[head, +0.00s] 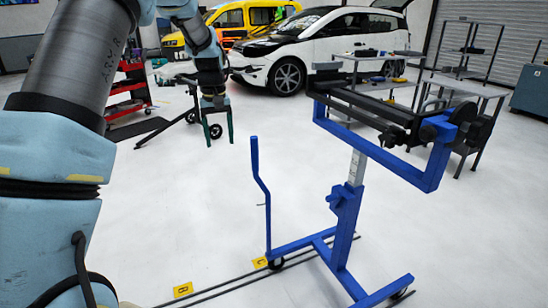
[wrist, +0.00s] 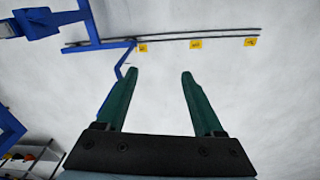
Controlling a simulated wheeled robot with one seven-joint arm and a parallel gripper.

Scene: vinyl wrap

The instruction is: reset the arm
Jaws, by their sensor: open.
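My gripper (head: 218,128) hangs from my arm in the upper middle of the head view, its fingers pointing down. In the wrist view my gripper (wrist: 158,80) shows two green fingers spread apart with only floor between them. It is open and empty. My arm's large blue and grey links fill the left side of the head view. In the head view the gripper is to the left of the upright handle of a blue wheeled stand (head: 345,205), apart from it.
The stand carries a black clamp rail (head: 370,105). Yellow floor markers (head: 183,290) lie by dark floor strips. A white car (head: 320,45), a yellow van (head: 238,20), a red tool cart (head: 125,90) and grey work tables (head: 465,87) stand behind. Open floor lies below the gripper.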

